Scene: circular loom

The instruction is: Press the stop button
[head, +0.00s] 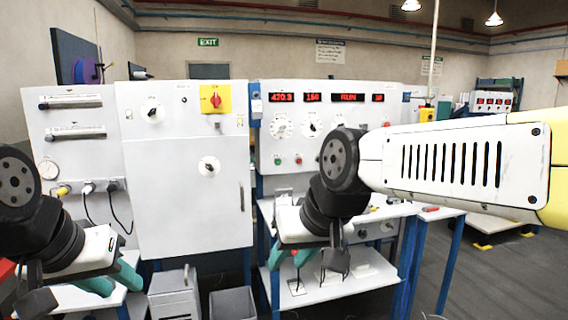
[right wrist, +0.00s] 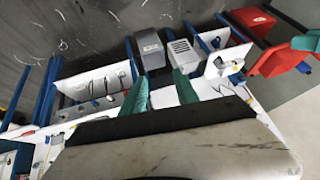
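The control panel (head: 330,112) stands ahead in the head view. It carries a small red button (head: 298,160) beside a green button (head: 277,160), below the red displays. No label reading "stop" is legible. My right gripper (head: 290,257), with teal fingers, is below and in front of the panel, apart from the buttons. In the right wrist view its fingers (right wrist: 161,95) stand apart with nothing between them. My left gripper (head: 113,281) is low at the left, its teal fingers apart and empty, far from the buttons.
A red rotary switch on a yellow plate (head: 216,99) sits on the white cabinet (head: 188,190). A blue-legged bench (head: 375,212) stands below the panel, partly hidden by my right arm. Grey bins (head: 174,295) are on the floor. Open floor (head: 500,275) lies right.

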